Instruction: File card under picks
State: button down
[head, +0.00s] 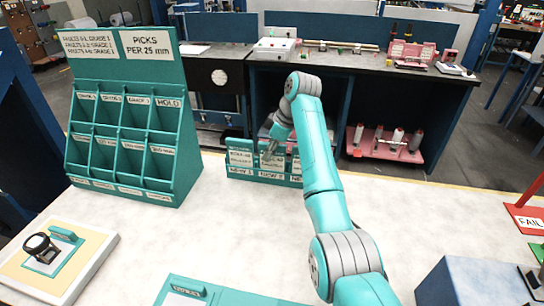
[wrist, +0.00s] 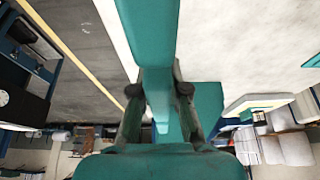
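A low teal card box (head: 262,180) stands at the back edge of the pale table, with white printed cards showing and fronts marked "NEW". My gripper (head: 271,156) reaches down at the box's middle section in the head view. In the wrist view, the two dark fingers of my gripper (wrist: 160,92) stand on either side of a teal piece. I cannot tell whether they touch it or hold a card. A teal sorting rack (head: 135,140) stands at the left. Its sign (head: 147,44) reads "PICKS PER 25 mm", and its slots carry grade labels and "HOLD".
A magnifier (head: 40,246) sits on a board at the front left. A teal tray (head: 190,290) lies at the front edge. A blue-grey box (head: 470,285) and a red "FAIL" marker (head: 525,220) are at the right. The middle of the table is clear.

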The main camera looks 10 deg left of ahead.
jog(key=shift+r, duration=0.7)
jog(key=shift+r, duration=3.15)
jog(key=shift+s, duration=0.1)
